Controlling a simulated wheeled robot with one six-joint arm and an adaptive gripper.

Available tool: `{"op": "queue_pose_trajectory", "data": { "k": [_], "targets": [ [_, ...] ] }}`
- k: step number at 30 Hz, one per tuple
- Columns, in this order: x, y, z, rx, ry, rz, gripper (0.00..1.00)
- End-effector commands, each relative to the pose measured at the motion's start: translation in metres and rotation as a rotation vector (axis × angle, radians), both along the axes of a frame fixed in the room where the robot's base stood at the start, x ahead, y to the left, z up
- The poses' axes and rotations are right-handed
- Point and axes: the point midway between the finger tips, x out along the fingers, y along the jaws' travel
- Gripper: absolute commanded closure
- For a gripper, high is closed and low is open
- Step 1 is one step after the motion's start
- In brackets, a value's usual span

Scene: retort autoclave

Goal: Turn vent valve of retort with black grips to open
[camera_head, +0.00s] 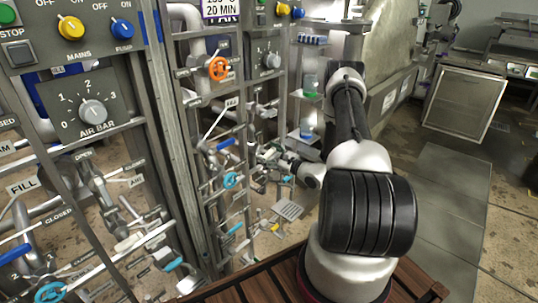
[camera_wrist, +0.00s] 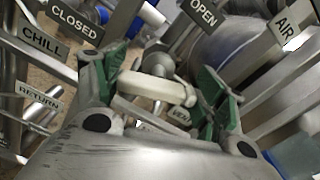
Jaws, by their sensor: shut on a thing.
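My gripper (camera_wrist: 166,85), with green finger pads, is shut on a cream-white valve handle (camera_wrist: 152,88) in the wrist view. The handle lies crosswise between the two pads, and its right end is near the right pad. A label beginning "VEN" (camera_wrist: 180,117) is partly hidden just below the handle. An "OPEN" label (camera_wrist: 203,13) is above right and a "CLOSED" label (camera_wrist: 75,22) is above left. In the head view my gripper (camera_head: 270,158) reaches in among the pipes at centre, where the handle is too small to make out. I cannot see any black grips.
"CHILL" (camera_wrist: 42,40), "RETURN" (camera_wrist: 39,95) and "AIR" (camera_wrist: 287,24) labels on metal bars surround my gripper closely. In the head view, control panels (camera_head: 93,95) and an orange handwheel (camera_head: 218,68) stand left.

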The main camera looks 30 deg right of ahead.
Motion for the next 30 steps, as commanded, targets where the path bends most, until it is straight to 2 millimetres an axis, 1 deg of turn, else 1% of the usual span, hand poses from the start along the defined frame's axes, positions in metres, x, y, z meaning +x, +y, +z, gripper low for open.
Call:
{"op": "queue_pose_trajectory", "data": {
  "k": [3, 10, 25, 26, 28, 29, 30],
  "targets": [
    [-0.0004, 0.0006, -0.0004, -0.058, -0.021, 0.000, 0.53],
    [-0.0006, 0.0011, -0.0007, -0.131, -0.047, 0.000, 0.53],
    [-0.0008, 0.0012, -0.0009, -0.150, -0.054, 0.001, 0.53],
    [-0.0008, 0.0012, -0.0009, -0.150, -0.054, 0.001, 0.24],
    [-0.0007, 0.0011, -0.0008, -0.149, -0.054, 0.000, 0.11],
    [-0.0007, 0.0011, -0.0008, -0.149, -0.054, 0.000, 0.07],
    [-0.0007, 0.0011, -0.0008, -0.149, -0.054, 0.000, 0.07]
  ]
}}
